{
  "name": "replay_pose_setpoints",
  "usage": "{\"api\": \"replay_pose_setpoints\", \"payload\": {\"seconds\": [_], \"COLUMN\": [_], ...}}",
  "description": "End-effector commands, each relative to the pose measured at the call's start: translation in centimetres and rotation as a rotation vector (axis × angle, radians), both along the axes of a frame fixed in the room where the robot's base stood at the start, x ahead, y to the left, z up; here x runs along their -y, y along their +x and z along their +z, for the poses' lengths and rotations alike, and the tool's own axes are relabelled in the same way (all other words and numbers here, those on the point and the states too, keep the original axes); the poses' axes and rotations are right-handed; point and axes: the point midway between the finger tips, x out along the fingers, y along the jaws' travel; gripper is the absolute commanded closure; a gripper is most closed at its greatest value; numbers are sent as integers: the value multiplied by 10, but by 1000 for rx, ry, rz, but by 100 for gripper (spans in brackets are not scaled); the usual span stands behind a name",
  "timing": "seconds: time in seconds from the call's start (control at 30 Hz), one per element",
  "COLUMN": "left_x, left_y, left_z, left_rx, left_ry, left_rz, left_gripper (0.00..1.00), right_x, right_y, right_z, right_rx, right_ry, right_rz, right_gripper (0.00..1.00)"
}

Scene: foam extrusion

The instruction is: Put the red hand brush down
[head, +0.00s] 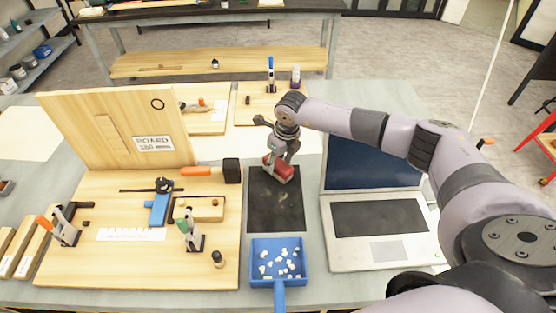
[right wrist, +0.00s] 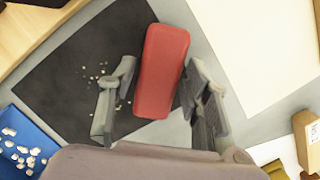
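The red hand brush (head: 278,168) is over the far part of the dark mat (head: 275,207). My right gripper (head: 281,155) is above it, pointing down. My left gripper is not in view.
A blue dustpan (head: 253,266) with several white foam pieces stands at the mat's near edge. An open laptop (head: 360,253) is right of the mat. A wooden board (head: 110,270) with clamps and tools is on the left. Small crumbs (right wrist: 97,78) lie on the mat.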

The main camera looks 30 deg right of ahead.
Motion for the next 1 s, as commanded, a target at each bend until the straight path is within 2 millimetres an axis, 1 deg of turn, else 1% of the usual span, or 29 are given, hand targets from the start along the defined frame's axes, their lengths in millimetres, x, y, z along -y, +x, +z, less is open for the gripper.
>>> {"api": "replay_pose_setpoints", "payload": {"seconds": [0.03,0.1,0.37,0.47,0.53,0.67,0.9,1.0], "left_x": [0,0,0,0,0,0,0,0], "left_y": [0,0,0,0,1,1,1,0], "left_z": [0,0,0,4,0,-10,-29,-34], "left_rx": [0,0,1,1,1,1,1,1], "left_ry": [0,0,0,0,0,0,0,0], "left_rz": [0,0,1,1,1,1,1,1], "left_gripper": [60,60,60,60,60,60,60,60], "right_x": [0,0,0,0,0,2,5,7], "right_y": [0,0,0,0,0,-4,-14,-18], "right_z": [0,0,0,4,8,29,80,97], "right_rx": [0,0,0,0,3,5,6,5], "right_ry": [0,0,0,0,1,0,0,0], "right_rz": [0,0,0,0,0,1,1,1], "right_gripper": [50,46,46,46,46,46,46,46]}}
